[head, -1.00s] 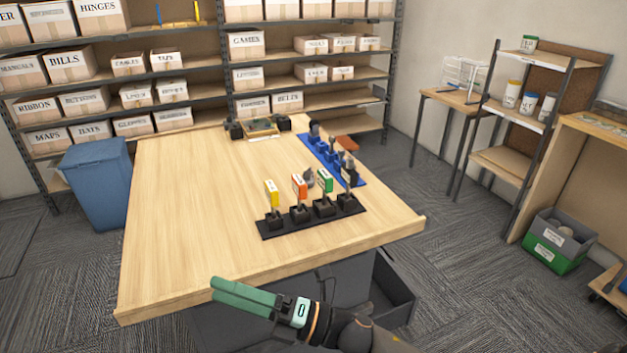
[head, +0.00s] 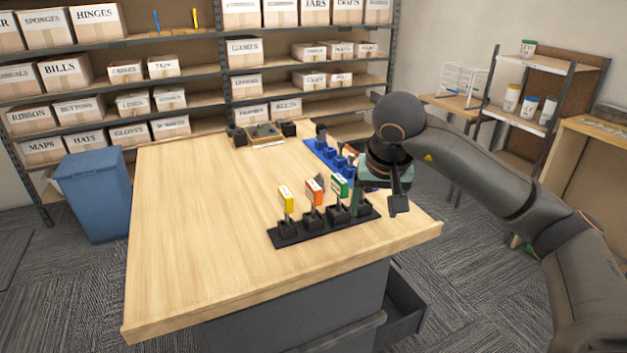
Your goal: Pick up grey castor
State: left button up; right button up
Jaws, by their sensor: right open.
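A small grey object, probably the grey castor (head: 320,181), shows partly on the wooden table behind the orange and green cards. More dark grey pieces stand on a blue rack (head: 322,152) behind it, too small to identify surely. My right gripper (head: 366,202) is open and points down over the right end of the black card holder. A green finger shows beside the green card. I see nothing held in it, and whether it touches the holder is unclear. My left gripper is out of view.
The black holder (head: 285,240) carries yellow (head: 286,198), orange (head: 314,190) and green (head: 340,186) cards upright near the table's right front. The wooden table (head: 200,220) is clear on its left. A blue bin (head: 95,190) stands left of it. Shelves of boxes line the back.

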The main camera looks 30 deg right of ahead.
aim_at(320, 180)
jog(key=i+l, duration=0.15)
jog(key=i, duration=0.7)
